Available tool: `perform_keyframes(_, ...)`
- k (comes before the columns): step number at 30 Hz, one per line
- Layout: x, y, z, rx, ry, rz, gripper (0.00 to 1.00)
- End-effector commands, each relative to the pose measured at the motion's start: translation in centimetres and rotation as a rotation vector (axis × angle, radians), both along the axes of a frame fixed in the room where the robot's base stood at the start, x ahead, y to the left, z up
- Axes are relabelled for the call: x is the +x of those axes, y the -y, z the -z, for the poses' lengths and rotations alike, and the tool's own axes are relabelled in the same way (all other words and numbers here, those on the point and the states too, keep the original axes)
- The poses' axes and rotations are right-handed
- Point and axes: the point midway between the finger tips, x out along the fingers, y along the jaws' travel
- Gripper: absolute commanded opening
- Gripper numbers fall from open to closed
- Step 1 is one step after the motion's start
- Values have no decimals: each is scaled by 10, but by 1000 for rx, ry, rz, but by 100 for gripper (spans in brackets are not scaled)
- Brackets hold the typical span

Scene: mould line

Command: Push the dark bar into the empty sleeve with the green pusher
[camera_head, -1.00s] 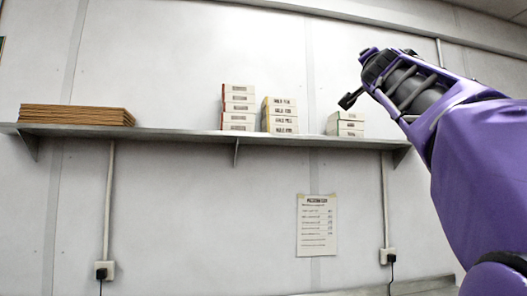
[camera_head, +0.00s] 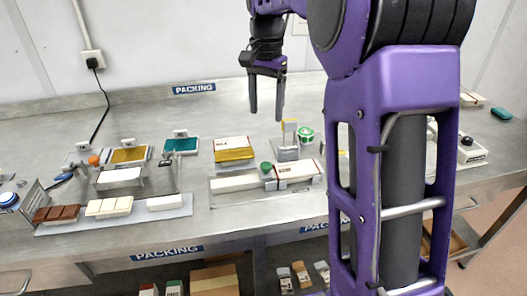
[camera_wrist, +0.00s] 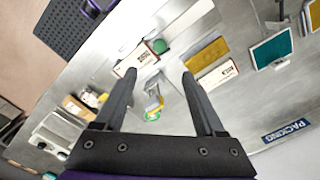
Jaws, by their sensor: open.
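The dark bar (camera_head: 56,214), brown and segmented, lies at the left end of a grey strip in the head view. A white sleeve-like box (camera_head: 297,171) with print sits at the right of a pale fixture (camera_head: 236,184); whether it is empty cannot be told. The green pusher's round knob (camera_head: 266,167) stands beside its left end. In the wrist view the knob (camera_wrist: 160,46) and box (camera_wrist: 133,58) show beyond the fingertips. My gripper (camera_head: 266,117) is open, empty and pointing down above the table, behind the fixture and apart from everything. It also shows in the wrist view (camera_wrist: 159,74).
A cream bar (camera_head: 108,206) and a white bar (camera_head: 169,202) share the grey strip. A mustard-and-white box (camera_head: 233,150) stands behind the fixture. A metal stand (camera_head: 287,152) and green roll (camera_head: 305,134) are near my gripper. My arm hides part of the right side.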

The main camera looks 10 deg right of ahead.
Motion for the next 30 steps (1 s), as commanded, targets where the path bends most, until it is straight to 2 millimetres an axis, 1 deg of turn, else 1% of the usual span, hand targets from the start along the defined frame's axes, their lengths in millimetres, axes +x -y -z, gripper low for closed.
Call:
perform_keyframes(5, -1, 1, 33, -1, -3, 2, 72)
perform_keyframes(15, 0, 1, 108, -3, -1, 3, 72)
perform_keyframes(18, 0, 1, 127, -4, 1, 3, 72)
perform_keyframes(21, 0, 1, 143, -4, 1, 3, 72)
perform_keyframes(24, 0, 1, 155, -4, 2, 3, 72)
perform_keyframes(27, 1, 1, 163, -4, 4, 3, 72)
perform_keyframes(30, 1, 1, 166, -4, 4, 3, 72)
